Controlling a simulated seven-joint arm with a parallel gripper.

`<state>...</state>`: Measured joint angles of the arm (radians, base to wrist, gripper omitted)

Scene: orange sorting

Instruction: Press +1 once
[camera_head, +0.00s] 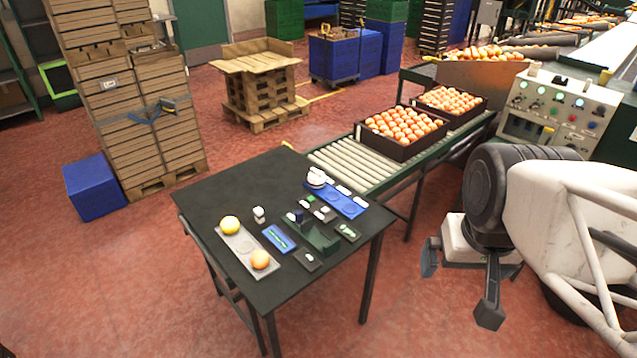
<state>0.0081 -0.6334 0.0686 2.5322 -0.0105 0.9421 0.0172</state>
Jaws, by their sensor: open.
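A black table (225,185) carries several small devices. A blue unit with a green display strip (279,238) lies near its middle. Small dark plates with pale or green tops lie around it, one at the front (307,261) and one at the right (347,232). The lettering is too small to read, so I cannot tell which one is +1. A dark green block (318,238) stands between them. My gripper (461,284) is right of the table, over the floor. Its fingers are apart and empty, and it touches nothing on the table.
A small white item (259,214) stands behind. A blue tray (351,208) with a white object (317,178) is at the far right. A roller conveyor (350,168) with orange crates adjoins behind.

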